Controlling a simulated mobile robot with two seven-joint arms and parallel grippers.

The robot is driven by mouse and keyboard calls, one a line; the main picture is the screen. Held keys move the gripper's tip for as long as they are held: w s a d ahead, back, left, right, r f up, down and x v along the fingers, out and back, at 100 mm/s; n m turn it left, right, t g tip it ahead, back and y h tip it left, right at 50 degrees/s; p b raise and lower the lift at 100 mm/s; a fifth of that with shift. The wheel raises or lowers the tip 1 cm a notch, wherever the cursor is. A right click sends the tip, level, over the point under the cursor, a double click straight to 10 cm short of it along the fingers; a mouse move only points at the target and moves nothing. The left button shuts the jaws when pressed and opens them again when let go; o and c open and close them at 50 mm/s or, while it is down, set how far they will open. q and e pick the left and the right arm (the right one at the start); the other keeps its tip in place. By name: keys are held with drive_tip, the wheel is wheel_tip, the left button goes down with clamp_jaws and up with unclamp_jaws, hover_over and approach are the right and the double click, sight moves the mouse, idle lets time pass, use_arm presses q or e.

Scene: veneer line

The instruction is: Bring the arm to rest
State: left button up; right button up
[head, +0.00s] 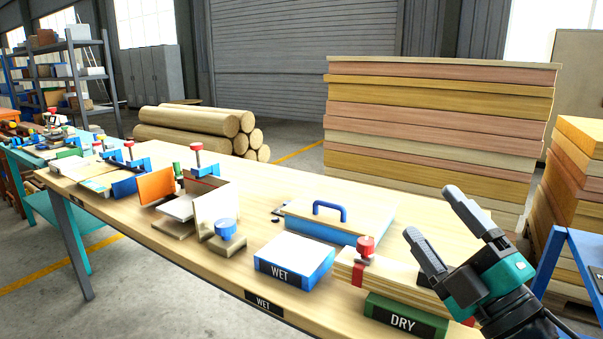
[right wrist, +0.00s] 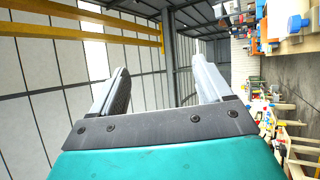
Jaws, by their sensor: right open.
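My right gripper (head: 440,235) is in the lower right of the head view, raised over the right end of the wooden table (head: 270,185). Its two dark fingers are spread apart with nothing between them. In the right wrist view the gripper (right wrist: 168,95) also shows open and empty, with the hall's wall and roof beams behind it. My left gripper is in neither view.
On the table near my right gripper are a block marked WET (head: 294,258), a green block marked DRY (head: 404,318), a red-knobbed clamp (head: 365,246) and a blue-handled press (head: 330,215). Board stacks (head: 430,130) stand behind; a blue frame (head: 575,262) is at right.

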drive_tip(key=s+d+f+m+g+h, duration=0.2)
drive_tip(key=d+f+m+g+h, duration=0.1)
drive_tip(key=f+m+h, duration=0.5)
drive_tip(key=s+d+f+m+g+h, duration=0.2)
drive_tip(key=d+f+m+g+h, duration=0.3)
drive_tip(key=f, duration=0.6)
drive_tip(key=s+a+f+m+g+y, duration=0.25)
drive_tip(key=s+f+g, duration=0.25)
drive_tip(key=s+f, duration=0.25)
drive_tip(key=s+a+f+m+g+y, duration=0.1)
drive_tip(key=s+a+f+m+g, duration=0.25)
drive_tip(key=s+f, duration=0.4)
drive_tip(key=w+a+f+n+t+y, duration=0.1)
drive_tip(key=w+a+f+t, duration=0.1)
drive_tip(key=w+f+t, duration=0.2)
drive_tip(key=shift+w+f+t+y, duration=0.4)
drive_tip(key=shift+f+t, duration=0.75)
drive_tip(key=shift+f, duration=0.55)
